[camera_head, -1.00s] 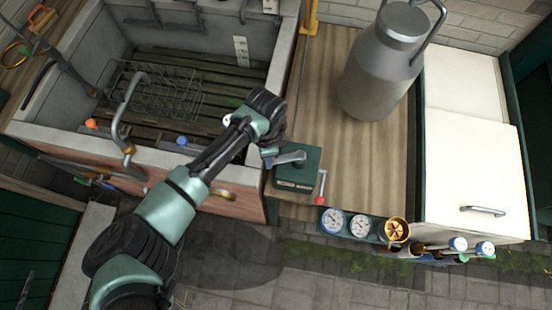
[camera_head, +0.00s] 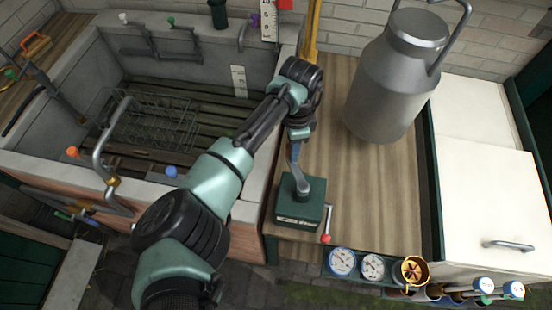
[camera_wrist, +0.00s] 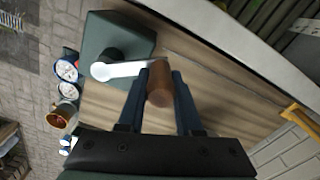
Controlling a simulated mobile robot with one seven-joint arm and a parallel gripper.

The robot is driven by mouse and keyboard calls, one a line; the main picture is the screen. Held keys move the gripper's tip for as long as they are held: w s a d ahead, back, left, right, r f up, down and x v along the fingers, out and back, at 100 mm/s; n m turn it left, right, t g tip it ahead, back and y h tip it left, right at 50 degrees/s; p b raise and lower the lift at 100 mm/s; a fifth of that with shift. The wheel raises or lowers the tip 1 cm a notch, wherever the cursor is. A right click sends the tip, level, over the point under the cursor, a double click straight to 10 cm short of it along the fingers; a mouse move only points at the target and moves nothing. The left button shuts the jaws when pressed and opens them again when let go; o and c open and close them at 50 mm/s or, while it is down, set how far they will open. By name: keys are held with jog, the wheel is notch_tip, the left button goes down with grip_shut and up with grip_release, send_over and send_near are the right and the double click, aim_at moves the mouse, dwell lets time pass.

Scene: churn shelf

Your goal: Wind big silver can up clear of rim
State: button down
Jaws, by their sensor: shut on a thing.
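The big silver can (camera_head: 385,90) stands upright on the wooden counter at the upper right of the head view, its handle raised. A dark green winch box (camera_head: 300,208) sits at the counter's front left, with a grey crank arm (camera_head: 297,175) on top pointing toward the back. In the wrist view the crank arm (camera_wrist: 125,69) ends at a brown round knob (camera_wrist: 159,84). My gripper (camera_wrist: 159,75) is shut on this knob, with a blue finger on each side. In the head view my gripper (camera_head: 298,135) hides the knob.
A stone sink (camera_head: 80,80) with a wire rack (camera_head: 155,120) lies left of the counter. A yellow post (camera_head: 312,30) stands behind my wrist. Round gauges (camera_head: 342,261) and a brass cup (camera_head: 411,271) line the front edge. White cabinets (camera_head: 490,190) are at the right.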

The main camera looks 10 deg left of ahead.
jog(key=s+d+p, duration=0.5)
jog(key=d+p, duration=0.2)
jog(key=d, duration=0.5)
jog(key=shift+d+f, duration=0.2)
jog(key=c, duration=0.7)
grip_release()
jog(key=shift+a+f, duration=0.1)
jog(key=shift+c, duration=0.2)
jog(key=shift+o, duration=1.1)
jog(key=shift+r, duration=0.2)
